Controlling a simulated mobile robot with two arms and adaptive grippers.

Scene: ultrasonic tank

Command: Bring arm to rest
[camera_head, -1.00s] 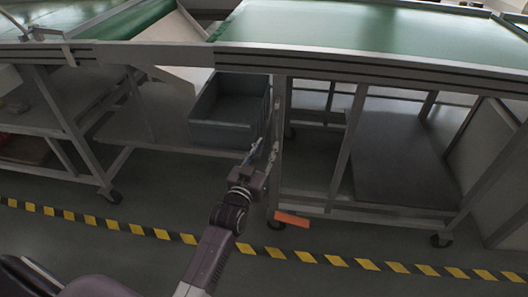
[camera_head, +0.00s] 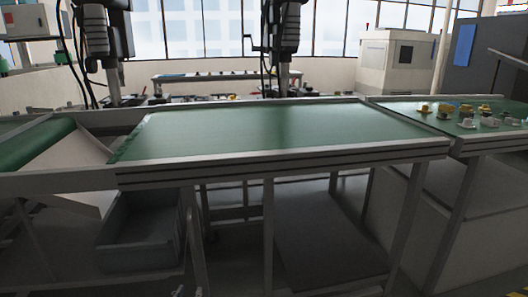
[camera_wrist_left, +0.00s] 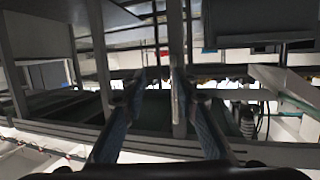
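My left gripper (camera_head: 188,291) shows only as fingertips at the very bottom edge of the head view, in front of the table frame and near the grey bin. The rest of that arm is below the picture. In the left wrist view, the left gripper (camera_wrist_left: 157,90) has its two dark bluish fingers apart, with nothing seen between them. The legs and rails of the tables lie beyond the fingers. My right gripper is in neither view.
A green-topped table (camera_head: 270,128) with a metal rim stands ahead. A grey bin (camera_head: 140,246) sits low under its left part. At right, another green table (camera_head: 430,120) carries several small parts. A white machine (camera_head: 397,62) stands behind. Legs and a lower shelf fill the space below.

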